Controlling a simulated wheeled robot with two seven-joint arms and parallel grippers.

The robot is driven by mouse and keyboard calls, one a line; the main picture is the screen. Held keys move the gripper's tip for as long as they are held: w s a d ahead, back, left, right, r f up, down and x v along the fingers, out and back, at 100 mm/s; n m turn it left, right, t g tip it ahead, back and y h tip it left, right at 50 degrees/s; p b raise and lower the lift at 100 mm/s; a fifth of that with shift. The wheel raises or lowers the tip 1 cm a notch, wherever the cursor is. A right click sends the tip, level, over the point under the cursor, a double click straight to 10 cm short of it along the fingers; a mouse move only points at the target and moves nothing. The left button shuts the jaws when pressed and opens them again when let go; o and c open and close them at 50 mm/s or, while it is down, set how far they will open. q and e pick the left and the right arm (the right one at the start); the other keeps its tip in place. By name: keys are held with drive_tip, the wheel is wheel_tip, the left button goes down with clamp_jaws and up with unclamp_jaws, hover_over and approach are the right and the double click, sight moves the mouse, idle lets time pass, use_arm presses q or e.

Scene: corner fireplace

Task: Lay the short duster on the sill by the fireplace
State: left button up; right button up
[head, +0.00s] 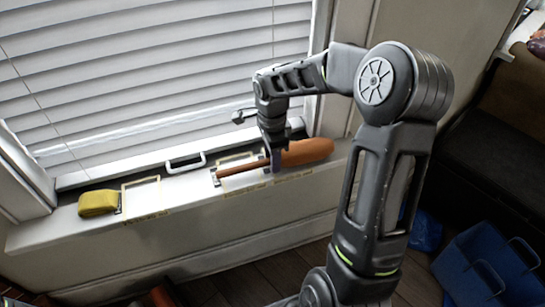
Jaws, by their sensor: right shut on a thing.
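The short duster (308,152) has a fat orange head on the right and a thin reddish-brown handle reaching left. My right gripper (272,164) is shut on it near where the handle meets the head. The duster lies lengthwise along the white window sill (195,197), over a taped outline at the sill's right part. I cannot tell whether it touches the sill or is held just above it. The gripper hides a little of the duster's middle. My left gripper is not in view.
A yellow cloth or sponge (98,203) sits at the sill's left, beside another taped outline (141,193). A white window handle (186,162) stands behind the sill, below the blinds (150,80).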

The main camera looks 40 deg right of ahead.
drive_tip(key=shift+f, duration=0.2)
drive_tip(key=o, duration=1.3)
drive_tip(key=shift+c, duration=0.2)
drive_tip(key=shift+r, duration=0.1)
wheel_tip(320, 180, up, 8)
drive_tip(key=shift+f, duration=0.2)
